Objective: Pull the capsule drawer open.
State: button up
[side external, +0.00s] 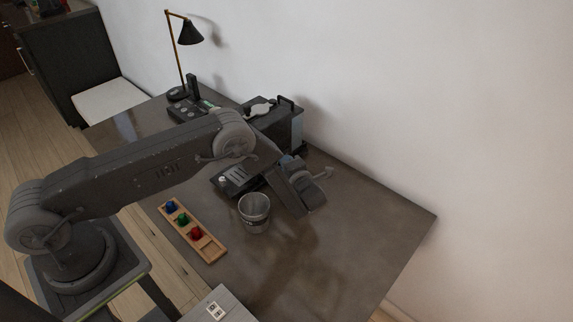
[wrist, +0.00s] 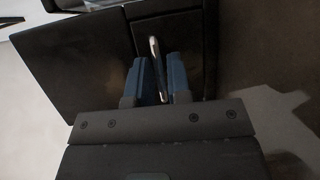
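The coffee machine (side external: 290,125) stands toward the back of the vanity in the side view, partly hidden by my arm. In the wrist view, a dark drawer front (wrist: 180,30) with a slim metallic bar handle (wrist: 154,50) faces my gripper. My gripper (wrist: 161,72) has its two blue fingers on either side of the handle, with a narrow space between them. The handle looks close to the left finger; I cannot tell whether both fingers touch it. In the side view, my gripper (side external: 290,162) is beside the machine, and the drawer is hard to make out.
A cup (side external: 255,213) stands in front of my gripper. A wooden tray (side external: 209,250) with blue, green and red capsules lies left of it. A lamp (side external: 190,35) and a dark box (side external: 183,108) are at the back left. The right side of the vanity (side external: 375,220) is clear.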

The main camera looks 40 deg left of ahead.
jog(key=shift+c, duration=0.5)
grip_shut()
jog(key=d, duration=0.8)
jog(key=shift+d, duration=0.2)
jog(key=shift+o, duration=0.5)
grip_release()
